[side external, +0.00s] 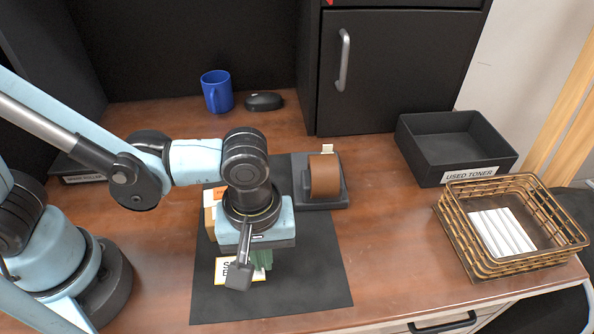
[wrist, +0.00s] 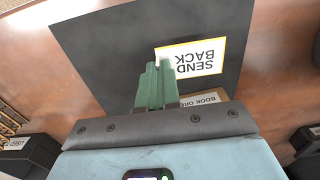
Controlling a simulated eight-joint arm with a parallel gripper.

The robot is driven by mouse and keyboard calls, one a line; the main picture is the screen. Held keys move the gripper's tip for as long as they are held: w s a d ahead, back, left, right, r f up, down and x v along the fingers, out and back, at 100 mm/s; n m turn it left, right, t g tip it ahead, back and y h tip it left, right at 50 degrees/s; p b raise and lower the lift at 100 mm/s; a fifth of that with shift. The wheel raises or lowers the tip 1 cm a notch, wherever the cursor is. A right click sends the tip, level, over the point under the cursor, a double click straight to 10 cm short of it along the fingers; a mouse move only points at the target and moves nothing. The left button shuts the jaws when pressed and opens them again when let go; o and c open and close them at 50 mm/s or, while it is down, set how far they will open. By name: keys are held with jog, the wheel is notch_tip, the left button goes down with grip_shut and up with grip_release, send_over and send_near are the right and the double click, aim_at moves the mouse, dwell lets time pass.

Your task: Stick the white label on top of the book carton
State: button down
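The white label (wrist: 200,57) has a yellow border and reads "SEND BACK". It looks flat at the level of the dark mat, and it also shows in the side view (side external: 225,268), partly behind my gripper. My gripper (wrist: 157,66) points down with its green fingers close together, overlapping one edge of the label. A thin gap may lie between the fingertips, and I cannot tell whether they pinch the label. The book carton (wrist: 204,100), marked "BOOK OR...", is mostly hidden behind my gripper. In the side view a strip of the carton (side external: 209,218) shows left of my wrist.
The dark mat (side external: 315,285) has free room at the right. A tape dispenser (side external: 325,180) stands behind it. A black "USED TONER" bin (side external: 455,140) and a wire basket (side external: 510,225) stand at the right. A blue mug (side external: 216,92) and a mouse (side external: 264,101) are at the back.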

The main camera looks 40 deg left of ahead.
jog(key=shift+r, duration=0.3)
dwell(0.4)
jog(key=shift+r, duration=2.5)
jog(key=w+a+r+n, duration=0.1)
jog(key=w+a+r, duration=0.5)
jog(key=w+a, duration=0.1)
jog(key=shift+a+r, duration=0.25)
jog(key=shift+a, duration=0.1)
jog(key=shift+f, duration=4.6)
jog(key=shift+f, duration=0.45)
